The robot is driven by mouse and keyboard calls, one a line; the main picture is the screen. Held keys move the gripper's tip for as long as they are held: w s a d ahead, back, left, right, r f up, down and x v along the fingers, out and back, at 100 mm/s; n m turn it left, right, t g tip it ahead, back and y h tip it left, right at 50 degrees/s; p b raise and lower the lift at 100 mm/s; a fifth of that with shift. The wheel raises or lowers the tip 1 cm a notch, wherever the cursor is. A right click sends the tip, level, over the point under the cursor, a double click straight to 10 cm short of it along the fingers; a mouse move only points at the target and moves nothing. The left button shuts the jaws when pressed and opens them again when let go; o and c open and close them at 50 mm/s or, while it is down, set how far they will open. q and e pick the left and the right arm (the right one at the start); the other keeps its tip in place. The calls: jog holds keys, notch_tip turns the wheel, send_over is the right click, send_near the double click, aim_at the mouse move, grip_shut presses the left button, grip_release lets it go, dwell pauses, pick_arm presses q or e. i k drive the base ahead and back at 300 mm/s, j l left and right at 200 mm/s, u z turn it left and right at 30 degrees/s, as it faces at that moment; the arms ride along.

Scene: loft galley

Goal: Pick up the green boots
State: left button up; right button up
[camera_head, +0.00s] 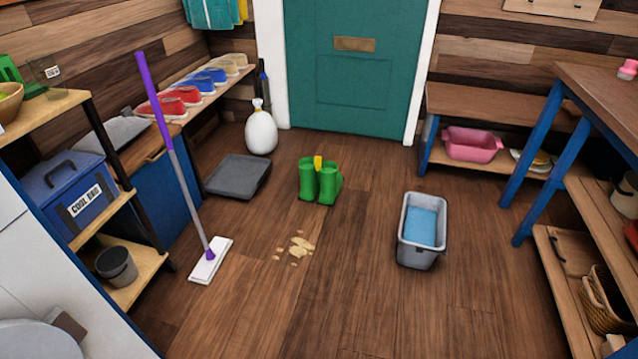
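A pair of green boots (320,181) stands upright on the wooden floor near the middle of the view, in front of the green door. The two boots are side by side, with a small yellow piece (318,162) at their tops between them. Neither of my grippers shows in the head view, and nothing touches the boots from above.
Beige spill pieces (300,246) lie on the floor before the boots. A grey tray (238,176) lies left of them; a grey bucket with blue water (421,229) stands right. A purple-handled mop (178,160) leans at left. The front middle floor is clear.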

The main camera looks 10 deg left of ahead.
aim_at(316, 175)
jog(key=i+j+u, duration=0.15)
jog(key=i+j, duration=0.15)
jog(key=i, duration=0.25)
jog(key=i+j+u, duration=0.1)
jog(key=i, duration=0.45)
jog(key=i+j+u, duration=0.15)
jog(key=i+j, duration=0.15)
jog(key=i, duration=0.3)
jog(key=i+j+u, duration=0.15)
jog(key=i, duration=0.45)
